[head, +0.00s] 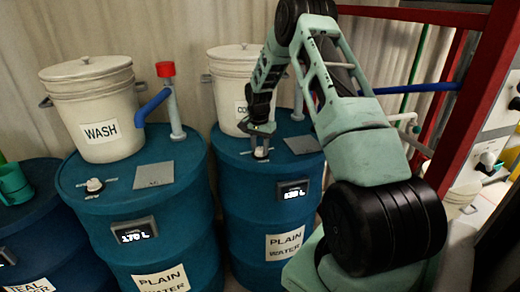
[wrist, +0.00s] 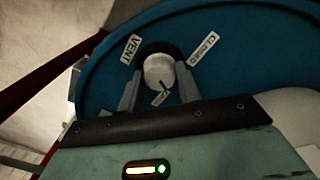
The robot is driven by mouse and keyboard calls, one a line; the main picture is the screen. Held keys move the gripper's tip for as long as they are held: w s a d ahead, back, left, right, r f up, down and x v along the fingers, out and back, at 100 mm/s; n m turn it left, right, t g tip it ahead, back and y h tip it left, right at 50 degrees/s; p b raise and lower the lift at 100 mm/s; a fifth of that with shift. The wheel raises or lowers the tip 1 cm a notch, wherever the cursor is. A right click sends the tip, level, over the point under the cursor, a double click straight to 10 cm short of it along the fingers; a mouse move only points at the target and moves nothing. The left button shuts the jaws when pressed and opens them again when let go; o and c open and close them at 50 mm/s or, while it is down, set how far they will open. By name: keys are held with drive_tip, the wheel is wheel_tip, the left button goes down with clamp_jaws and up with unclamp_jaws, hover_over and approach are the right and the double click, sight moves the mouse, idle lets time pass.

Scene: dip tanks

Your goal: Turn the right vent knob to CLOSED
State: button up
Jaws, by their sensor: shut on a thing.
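The right vent knob (wrist: 158,70) is a pale round knob on the blue top of the right drum (head: 229,162). In the wrist view it sits between the two fingers of my gripper (wrist: 158,82), which is shut on it. A VENT label (wrist: 131,49) lies to its upper left and a CLOSED label (wrist: 202,49) to its upper right. A small third label (wrist: 160,97) shows below the knob, too small to read. A dark mark at the knob's lower edge points toward that label. In the head view my gripper (head: 261,146) reaches down onto the knob (head: 260,153).
A white bucket (head: 228,85) stands behind the gripper on the same drum. The left drum (head: 75,190) carries a WASH bucket (head: 88,90), its own knob (head: 94,185) and a blue-and-red pipe (head: 168,100). A red frame (head: 455,110) stands at the right.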

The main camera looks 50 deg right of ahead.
sight(259, 149)
drive_tip(key=n+b, duration=0.1)
drive_tip(key=n, duration=0.2)
drive_tip(key=shift+n, duration=0.3)
drive_tip(key=n, duration=0.3)
drive_tip(key=shift+n+b, duration=0.3)
drive_tip(key=shift+b, duration=0.1)
drive_tip(key=n, duration=0.3)
drive_tip(key=shift+n, duration=0.4)
drive_tip(key=shift+r+n+b, duration=0.1)
drive_tip(key=shift+n+b, duration=0.25)
drive_tip(key=shift+n, duration=1.55)
drive_tip(key=o, duration=1)
wheel_tip(259, 149, up, 17)
drive_tip(key=b, duration=0.3)
drive_tip(key=shift+a+r+b, duration=0.15)
drive_tip(key=shift+a+b, duration=0.15)
drive_tip(key=shift+b, duration=0.05)
